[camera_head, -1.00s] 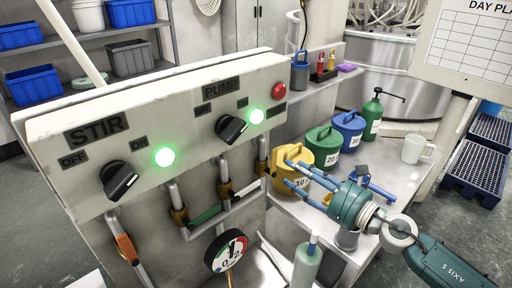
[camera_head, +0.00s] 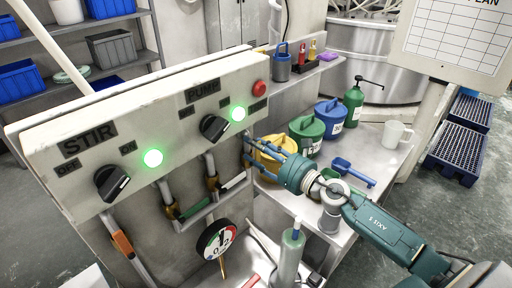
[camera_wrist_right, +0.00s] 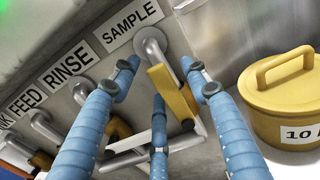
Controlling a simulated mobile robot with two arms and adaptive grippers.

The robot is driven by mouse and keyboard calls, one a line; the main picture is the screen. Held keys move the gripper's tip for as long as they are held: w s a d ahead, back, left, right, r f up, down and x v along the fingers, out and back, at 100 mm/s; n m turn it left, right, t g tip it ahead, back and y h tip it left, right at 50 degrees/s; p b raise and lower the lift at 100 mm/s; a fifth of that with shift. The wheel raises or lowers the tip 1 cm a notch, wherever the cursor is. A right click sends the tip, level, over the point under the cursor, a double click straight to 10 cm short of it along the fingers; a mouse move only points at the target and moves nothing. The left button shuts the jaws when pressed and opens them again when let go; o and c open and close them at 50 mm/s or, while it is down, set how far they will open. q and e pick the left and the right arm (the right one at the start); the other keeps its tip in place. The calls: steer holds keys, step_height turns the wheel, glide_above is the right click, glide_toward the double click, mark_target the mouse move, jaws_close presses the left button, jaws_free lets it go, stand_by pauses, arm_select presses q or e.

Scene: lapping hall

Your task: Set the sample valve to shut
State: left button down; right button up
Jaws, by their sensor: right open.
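The sample valve's yellow lever (camera_wrist_right: 172,92) is below the SAMPLE label (camera_wrist_right: 133,24) in the right wrist view. It appears to lie roughly along its grey pipe. My right gripper (camera_head: 257,150) is at the panel's lower right corner in the head view, where it largely hides this valve. In the right wrist view, the open fingers of the right gripper (camera_wrist_right: 160,78) are spread on both sides of the lever, with the third finger below. I cannot tell whether any finger touches it. My left gripper is not in view.
A row of other valves has white (camera_head: 233,181), green (camera_head: 196,210) and orange (camera_head: 122,243) levers. A yellow lidded pot (camera_wrist_right: 285,98) stands close right of the gripper. A gauge (camera_head: 216,241) and a bottle (camera_head: 290,254) are below. STIR (camera_head: 112,182) and PUMP (camera_head: 213,127) knobs are above.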

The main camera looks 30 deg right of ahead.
steer(key=shift+s, duration=0.1)
steer(key=shift+c, duration=0.8)
jaws_close()
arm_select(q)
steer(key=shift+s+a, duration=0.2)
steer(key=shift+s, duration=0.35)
